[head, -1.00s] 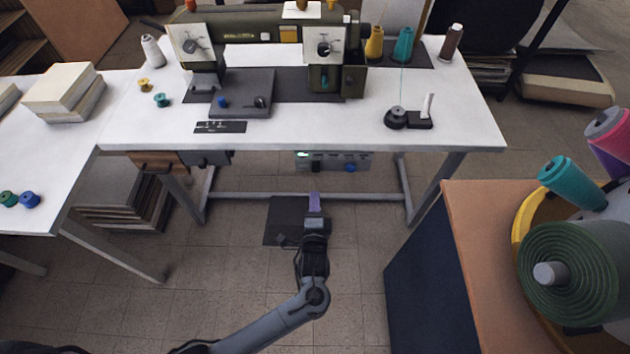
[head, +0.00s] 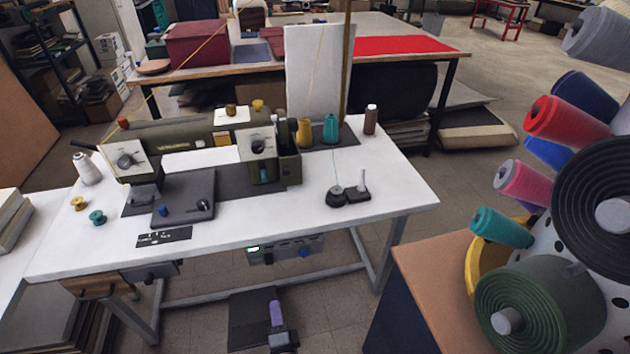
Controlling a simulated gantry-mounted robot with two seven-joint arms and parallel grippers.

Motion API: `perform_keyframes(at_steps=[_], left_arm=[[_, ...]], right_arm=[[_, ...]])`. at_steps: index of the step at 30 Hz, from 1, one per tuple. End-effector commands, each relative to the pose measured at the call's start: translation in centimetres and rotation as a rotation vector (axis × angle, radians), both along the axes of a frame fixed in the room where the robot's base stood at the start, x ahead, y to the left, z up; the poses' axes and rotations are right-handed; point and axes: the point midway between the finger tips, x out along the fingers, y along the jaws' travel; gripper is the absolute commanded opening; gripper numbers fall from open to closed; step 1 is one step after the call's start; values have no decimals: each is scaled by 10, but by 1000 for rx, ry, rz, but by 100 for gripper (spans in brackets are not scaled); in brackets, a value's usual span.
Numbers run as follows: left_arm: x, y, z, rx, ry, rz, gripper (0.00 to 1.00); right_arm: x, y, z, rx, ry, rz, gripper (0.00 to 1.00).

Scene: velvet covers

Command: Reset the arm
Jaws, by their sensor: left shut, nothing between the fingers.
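My left gripper (head: 277,315) shows at the bottom of the head view, in front of the sewing table and below the level of its top. Its purple fingertips are together with nothing between them. Only the gripper and a bit of the wrist show; the rest of the left arm is out of the frame. My right gripper is not in view.
The white sewing table (head: 310,222) carries a green sewing machine (head: 200,140) and thread spools. A wooden cabinet (head: 425,275) with fabric rolls (head: 540,305) stands at the right. A work table with red cloth (head: 410,45) is behind. Floor shows around the gripper.

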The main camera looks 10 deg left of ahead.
Motion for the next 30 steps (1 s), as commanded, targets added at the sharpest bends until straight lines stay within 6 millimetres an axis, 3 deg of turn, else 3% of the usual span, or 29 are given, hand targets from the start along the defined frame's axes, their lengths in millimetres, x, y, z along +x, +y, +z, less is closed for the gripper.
perform_keyframes(at_steps=[4, 6, 10, 14, 21, 27, 30], left_arm=[[-24, 7, -13, 11, 55, 6, 0], [-42, 22, -16, 15, 84, 25, 0], [-73, 53, 1, -43, 126, 31, 0], [-92, 68, 20, -300, 200, -9, 0], [-131, 55, 77, -852, 396, -28, 0], [-172, 39, 118, -1126, 570, 107, 0], [-193, 34, 128, -1207, 636, 219, 0]], right_arm=[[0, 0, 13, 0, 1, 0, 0], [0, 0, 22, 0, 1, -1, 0], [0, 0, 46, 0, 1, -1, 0], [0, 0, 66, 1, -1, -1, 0], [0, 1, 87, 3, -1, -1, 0], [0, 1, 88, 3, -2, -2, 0], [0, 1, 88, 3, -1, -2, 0]])
